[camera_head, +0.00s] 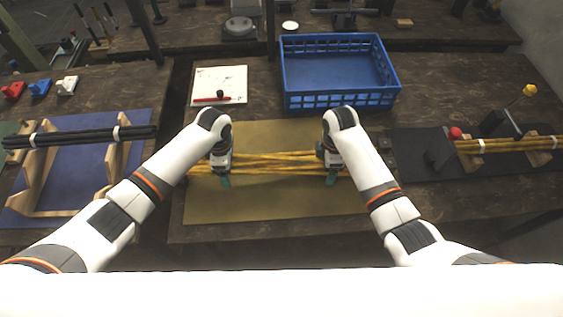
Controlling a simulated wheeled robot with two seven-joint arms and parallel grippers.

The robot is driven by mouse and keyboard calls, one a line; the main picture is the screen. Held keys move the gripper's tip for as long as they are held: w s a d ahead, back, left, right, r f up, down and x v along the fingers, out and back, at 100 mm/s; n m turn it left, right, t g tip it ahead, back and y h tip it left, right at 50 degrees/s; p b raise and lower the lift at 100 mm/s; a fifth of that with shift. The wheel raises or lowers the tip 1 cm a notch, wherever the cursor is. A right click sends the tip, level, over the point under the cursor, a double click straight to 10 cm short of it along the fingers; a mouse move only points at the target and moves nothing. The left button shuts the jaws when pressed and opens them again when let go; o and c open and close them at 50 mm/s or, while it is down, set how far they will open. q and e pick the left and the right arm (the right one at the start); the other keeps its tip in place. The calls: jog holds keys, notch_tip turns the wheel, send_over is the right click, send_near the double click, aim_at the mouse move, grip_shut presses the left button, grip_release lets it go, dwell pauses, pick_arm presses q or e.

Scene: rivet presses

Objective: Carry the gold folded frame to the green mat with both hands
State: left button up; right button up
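The gold folded frame (277,163) shows as a bundle of thin yellow rods lying crosswise over the olive-yellow mat (270,205) at the centre. My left gripper (223,174) points down at the bundle's left part, and my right gripper (332,172) points down at its right part. A teal fingertip of each shows at the bundle's near side. The far fingers are hidden, so I cannot tell whether they are closed on the rods. I also cannot tell whether the bundle touches the mat. A dark green mat (7,130) shows only partly at the far left edge.
A blue crate (340,100) and a white board (232,76) with a red-handled tool stand behind the central mat. At left, a black bundle (85,136) rests on wooden holders over a blue mat. At right, another yellow bundle (505,145) lies above a black mat.

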pick_arm(q)
grip_shut()
pick_arm(e)
grip_shut()
pick_arm(q)
jog(key=shift+w+r, duration=0.1)
pick_arm(e)
jog(key=shift+w+r, duration=0.1)
jog(key=shift+r, duration=0.1)
